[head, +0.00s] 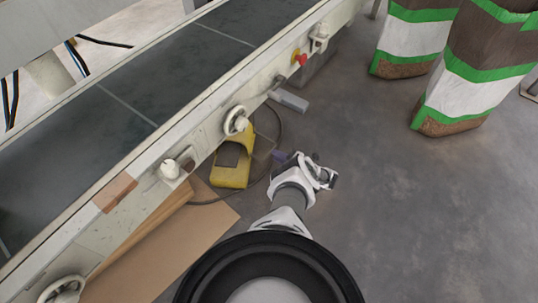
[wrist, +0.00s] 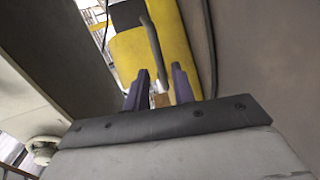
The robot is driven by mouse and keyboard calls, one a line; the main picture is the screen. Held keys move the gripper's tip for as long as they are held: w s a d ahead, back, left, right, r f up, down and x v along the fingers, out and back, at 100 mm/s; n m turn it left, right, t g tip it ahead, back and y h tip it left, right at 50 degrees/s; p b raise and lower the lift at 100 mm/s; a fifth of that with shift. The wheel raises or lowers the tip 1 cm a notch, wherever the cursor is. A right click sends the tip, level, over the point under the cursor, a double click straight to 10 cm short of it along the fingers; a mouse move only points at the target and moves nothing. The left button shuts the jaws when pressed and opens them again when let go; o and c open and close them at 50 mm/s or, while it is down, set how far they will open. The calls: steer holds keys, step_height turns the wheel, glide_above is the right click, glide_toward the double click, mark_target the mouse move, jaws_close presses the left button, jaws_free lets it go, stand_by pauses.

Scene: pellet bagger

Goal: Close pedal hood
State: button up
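The yellow pedal hood (head: 230,176) is on the floor beside the conveyor frame, with a dark opening in its upper part. I cannot tell for sure how far its cover is raised. My gripper (head: 279,157) is low, just to the right of the hood, and looks apart from it.
The conveyor (head: 150,165) runs diagonally along the left, with knobs and a red button (head: 300,59) on its side. A dark cable loops on the floor around the hood. A cardboard sheet (head: 190,235) lies lower left. Striped bags (head: 470,75) stand upper right. Floor at right is clear.

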mark_target(269, 152)
steer(key=b+x, duration=0.1)
steer(key=x, duration=0.3)
steer(key=shift+w+a+f, duration=0.1)
steer(key=shift+w+a, duration=0.15)
steer(key=shift+a, duration=0.05)
jaws_close()
